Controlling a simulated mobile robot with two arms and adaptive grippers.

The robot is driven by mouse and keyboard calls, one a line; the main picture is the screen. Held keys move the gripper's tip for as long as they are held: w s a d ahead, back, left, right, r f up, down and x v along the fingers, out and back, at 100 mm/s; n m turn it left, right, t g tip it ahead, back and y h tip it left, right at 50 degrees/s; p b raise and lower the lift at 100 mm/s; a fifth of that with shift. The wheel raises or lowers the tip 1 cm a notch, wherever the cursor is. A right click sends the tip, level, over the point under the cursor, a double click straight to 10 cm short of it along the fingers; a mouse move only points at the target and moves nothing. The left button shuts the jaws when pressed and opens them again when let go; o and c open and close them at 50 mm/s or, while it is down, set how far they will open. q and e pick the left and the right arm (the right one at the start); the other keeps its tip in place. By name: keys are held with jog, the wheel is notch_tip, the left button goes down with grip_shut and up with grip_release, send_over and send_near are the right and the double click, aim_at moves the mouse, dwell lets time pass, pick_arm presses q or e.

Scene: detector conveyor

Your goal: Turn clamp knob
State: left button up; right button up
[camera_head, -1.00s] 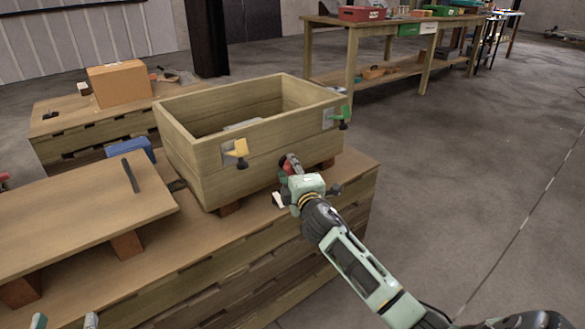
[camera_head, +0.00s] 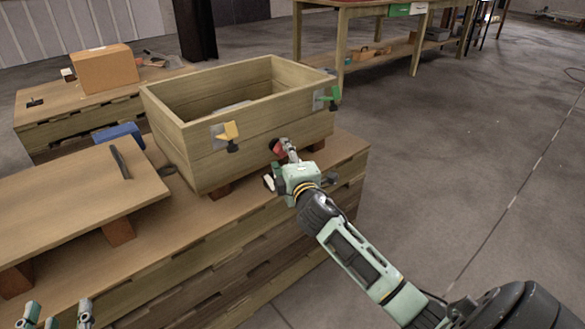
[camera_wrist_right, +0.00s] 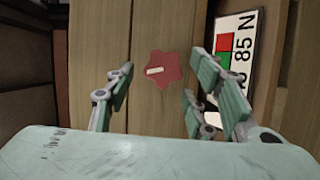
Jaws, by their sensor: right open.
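A red knob (camera_wrist_right: 164,71) with a white mark across it sits on the front wall of a wooden crate. In the head view the red knob (camera_head: 276,147) is partly hidden by my right gripper (camera_head: 283,157). In the right wrist view my right gripper (camera_wrist_right: 160,84) is open, with its fingers on either side of the knob's line and the knob between and just beyond them. No finger visibly touches it. My left gripper (camera_head: 57,312) shows at the bottom left edge, its fingers apart and empty.
The wooden crate (camera_head: 205,165) stands on a stacked wooden bench (camera_head: 250,240), with a yellow clamp (camera_head: 229,132) and a green clamp (camera_head: 331,96) on it. A label reading "85 N" (camera_wrist_right: 238,60) is beside the knob. A raised board (camera_head: 70,200) lies left.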

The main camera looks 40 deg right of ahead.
jog(key=v, duration=0.8)
jog(key=shift+s, duration=0.35)
jog(key=shift+w, duration=0.15)
jog(key=shift+c, duration=0.2)
